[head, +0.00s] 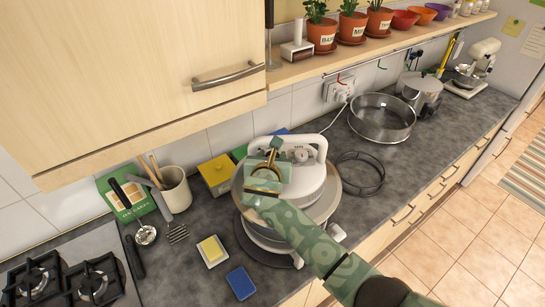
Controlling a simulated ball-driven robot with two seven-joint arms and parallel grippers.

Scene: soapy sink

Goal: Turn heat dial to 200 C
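A round white appliance (312,182) with a white handle frame stands on the dark counter in the head view. A small round dial with a reddish mark (301,155) shows on its back part, just right of my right gripper; its setting is too small to read. My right arm comes in from the lower right across the appliance. My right gripper (273,148) is over the appliance's left part, near the handle frame. Its fingers are small and partly hidden, so whether they are open or touching anything is unclear. My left gripper is not in view.
A yellow sponge on a dish (213,251) and a blue sponge (241,284) lie to the left. A utensil crock (176,190) and a yellow box (217,174) stand behind them. A black wire ring (361,174) and a metal ring (382,119) lie right. A cupboard overhangs the upper left.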

